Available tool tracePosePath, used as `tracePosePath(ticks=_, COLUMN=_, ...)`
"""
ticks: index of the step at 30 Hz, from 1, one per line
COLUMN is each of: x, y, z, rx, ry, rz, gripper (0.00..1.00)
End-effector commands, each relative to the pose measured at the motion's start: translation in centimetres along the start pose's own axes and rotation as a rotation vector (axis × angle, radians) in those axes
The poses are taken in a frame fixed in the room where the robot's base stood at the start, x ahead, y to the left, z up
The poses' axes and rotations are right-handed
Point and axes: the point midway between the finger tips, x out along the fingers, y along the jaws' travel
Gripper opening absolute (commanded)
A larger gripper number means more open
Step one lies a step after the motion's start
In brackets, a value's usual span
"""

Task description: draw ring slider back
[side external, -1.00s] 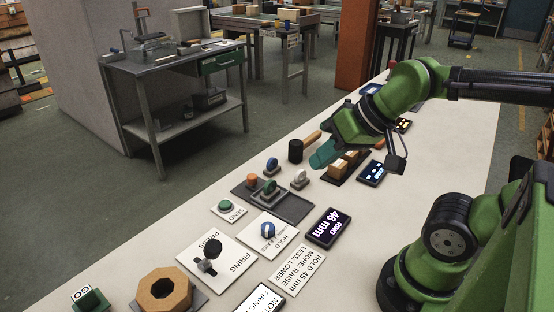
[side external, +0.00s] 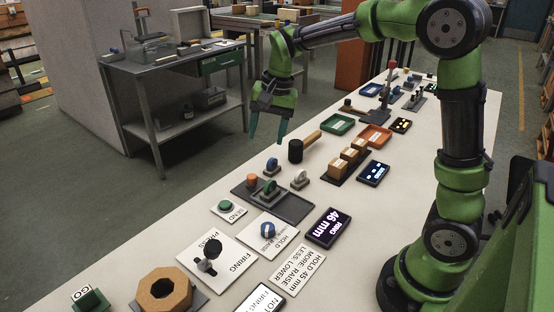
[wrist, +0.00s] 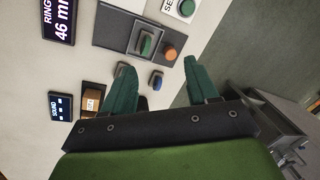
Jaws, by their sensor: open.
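I cannot tell which is the ring slider. The purple-lit display (side external: 327,227) reads RING 46 mm. My gripper (side external: 267,140) is open and empty, pointing down, above and beyond the tray in the picture. In the wrist view the green piece (wrist: 146,44) and orange knob (wrist: 169,54) appear ahead of the fingers.
A mallet with a black head (side external: 295,151) lies right of the blue-topped piece. Wooden blocks in a dark rack (side external: 344,170) and a green tray (side external: 337,124) lie farther along. A green SEND button (side external: 226,206) and a HOLD knob (side external: 267,229) are nearer the camera.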

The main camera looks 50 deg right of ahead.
Motion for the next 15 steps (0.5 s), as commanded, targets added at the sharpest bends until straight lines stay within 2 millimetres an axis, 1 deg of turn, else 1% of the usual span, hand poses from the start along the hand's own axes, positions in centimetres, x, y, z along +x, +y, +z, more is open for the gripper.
tracePosePath(ticks=1, x=1.3, y=-0.9, z=-1.7, rx=0.084, ry=-0.004, rz=0.044, gripper=0.58)
tracePosePath(ticks=3, x=2.6, y=-1.9, z=-3.7, rx=0.222, ry=0.000, rz=0.099, gripper=0.58)
tracePosePath(ticks=6, x=4.0, y=-3.3, z=-6.1, rx=0.423, ry=0.022, rz=0.164, gripper=0.58)
tracePosePath(ticks=7, x=4.2, y=-3.6, z=-6.6, rx=0.479, ry=0.032, rz=0.178, gripper=0.58)
tracePosePath(ticks=9, x=4.1, y=-4.3, z=-7.5, rx=0.605, ry=0.053, rz=0.195, gripper=0.58)
tracePosePath(ticks=11, x=3.1, y=-5.0, z=-7.8, rx=0.705, ry=0.067, rz=0.190, gripper=0.58)
tracePosePath(ticks=12, x=2.3, y=-5.2, z=-7.8, rx=0.758, ry=0.070, rz=0.184, gripper=0.58)
tracePosePath(ticks=15, x=2.4, y=-4.9, z=-7.3, rx=0.834, ry=0.062, rz=0.202, gripper=0.58)
